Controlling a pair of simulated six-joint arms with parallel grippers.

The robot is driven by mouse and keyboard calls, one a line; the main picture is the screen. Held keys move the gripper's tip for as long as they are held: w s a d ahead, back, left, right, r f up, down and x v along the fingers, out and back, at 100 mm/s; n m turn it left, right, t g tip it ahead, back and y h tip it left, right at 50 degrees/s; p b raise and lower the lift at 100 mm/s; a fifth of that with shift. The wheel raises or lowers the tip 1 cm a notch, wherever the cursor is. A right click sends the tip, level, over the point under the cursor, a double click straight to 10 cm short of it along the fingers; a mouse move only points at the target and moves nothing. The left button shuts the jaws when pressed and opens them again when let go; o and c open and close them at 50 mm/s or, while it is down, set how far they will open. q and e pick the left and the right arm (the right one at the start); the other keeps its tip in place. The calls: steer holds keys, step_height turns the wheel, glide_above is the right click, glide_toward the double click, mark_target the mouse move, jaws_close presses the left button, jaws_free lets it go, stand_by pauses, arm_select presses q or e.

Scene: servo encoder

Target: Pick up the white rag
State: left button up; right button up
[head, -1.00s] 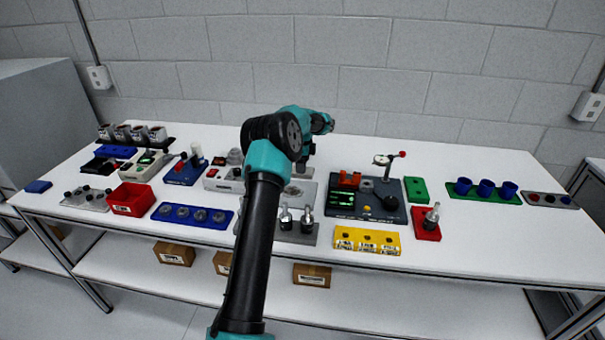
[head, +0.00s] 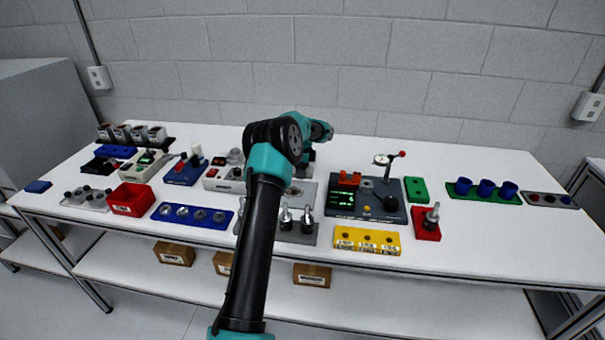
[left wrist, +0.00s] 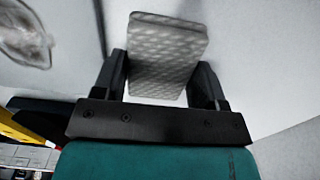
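The white rag (left wrist: 160,55) shows in the left wrist view as a thick, pale pad with a dimpled surface. It lies between the two dark fingers of my left gripper (left wrist: 158,78) and fills the gap, with its upper part reaching past the fingertips. I cannot tell whether the fingers press on it or only stand on either side. My right gripper is not in view.
Fixtures crowd the white table (head: 470,250): a red bin (head: 132,199), a blue tray (head: 193,215), a yellow block (head: 367,241), and a dark fixture with a dial gauge (head: 381,160). The table's front right is clear.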

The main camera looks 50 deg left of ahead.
arm_select(q)
steer(key=shift+c, duration=1.3)
steer(key=shift+r, duration=0.1)
steer(key=shift+r, duration=1.65)
steer(key=s+d, duration=0.3)
steer(key=d, duration=0.1)
steer(key=s+d+r, duration=0.1)
steer(key=s+d, duration=0.6)
steer(key=d, duration=0.1)
steer(key=shift+s+r, duration=0.25)
steer(key=shift+r, duration=0.05)
